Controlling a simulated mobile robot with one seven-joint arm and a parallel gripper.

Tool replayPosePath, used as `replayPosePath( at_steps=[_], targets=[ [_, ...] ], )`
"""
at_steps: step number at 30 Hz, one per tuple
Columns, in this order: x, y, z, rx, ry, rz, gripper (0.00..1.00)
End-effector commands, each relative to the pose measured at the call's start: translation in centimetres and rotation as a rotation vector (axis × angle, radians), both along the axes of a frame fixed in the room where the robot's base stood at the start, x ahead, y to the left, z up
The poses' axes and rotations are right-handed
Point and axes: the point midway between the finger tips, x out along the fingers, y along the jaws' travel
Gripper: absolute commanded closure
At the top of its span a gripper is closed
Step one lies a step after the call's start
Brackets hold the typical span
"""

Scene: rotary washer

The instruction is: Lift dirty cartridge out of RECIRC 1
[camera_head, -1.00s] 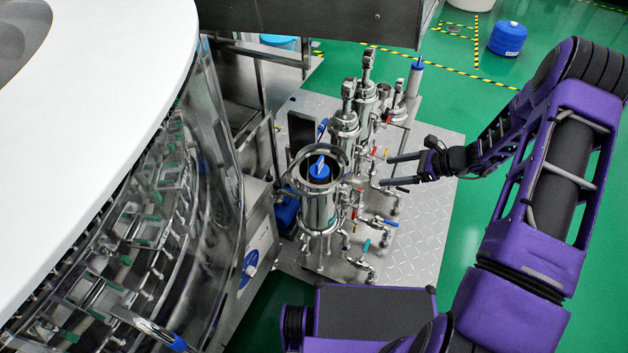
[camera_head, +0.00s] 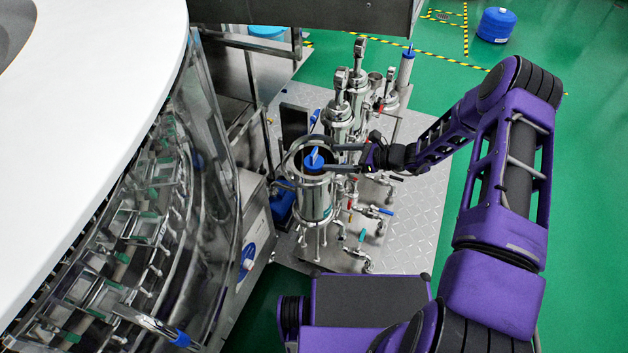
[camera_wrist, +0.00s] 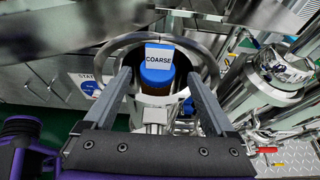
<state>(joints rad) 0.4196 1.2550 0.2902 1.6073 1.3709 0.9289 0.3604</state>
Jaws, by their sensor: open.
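The open steel housing (camera_head: 314,205) stands at the front of the row of filter housings. Inside its mouth sits a cartridge with a blue cap (camera_head: 313,160). In the wrist view the blue cap (camera_wrist: 157,73) carries a white label reading "COARSE", and a dark brown body shows beneath it. My gripper (camera_head: 333,157) is open and empty, at the right side of the housing's mouth. In the wrist view its two fingers (camera_wrist: 160,90) point toward the cap, one on each side, apart from it. The cartridge's lower part is hidden in the housing.
Two closed steel housings (camera_head: 340,112) with upright handles stand just behind. Pipes and coloured valve handles (camera_head: 376,211) crowd the right side. The large glass-sided washer (camera_head: 205,180) is at left. A blue container (camera_head: 497,25) stands on the open green floor at far right.

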Motion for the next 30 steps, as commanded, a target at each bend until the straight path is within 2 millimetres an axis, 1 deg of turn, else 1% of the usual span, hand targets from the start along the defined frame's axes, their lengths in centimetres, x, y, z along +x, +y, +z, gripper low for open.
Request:
replayPosePath(
  at_steps=[4,9,12,19,20,24,26,27,29,30],
  targets=[
    [0.2,1.0,-0.3,0.000,0.000,0.003,0.10],
    [0.9,3.4,-1.3,0.000,0.001,0.004,0.10],
    [1.3,4.4,-1.8,0.000,0.000,0.002,0.10],
    [1.4,4.6,-1.9,0.000,0.000,0.001,0.10],
    [1.4,4.6,-1.9,0.000,0.000,0.001,0.14],
    [1.4,4.6,-1.9,0.000,0.000,0.001,0.39],
    [1.4,4.6,-1.9,0.000,0.000,0.001,0.50],
    [1.4,4.6,-1.9,0.000,0.000,0.001,0.57],
    [1.4,4.6,-1.9,0.000,0.000,0.001,0.68],
    [1.4,4.6,-1.9,0.000,0.000,0.001,0.75]
  ],
)
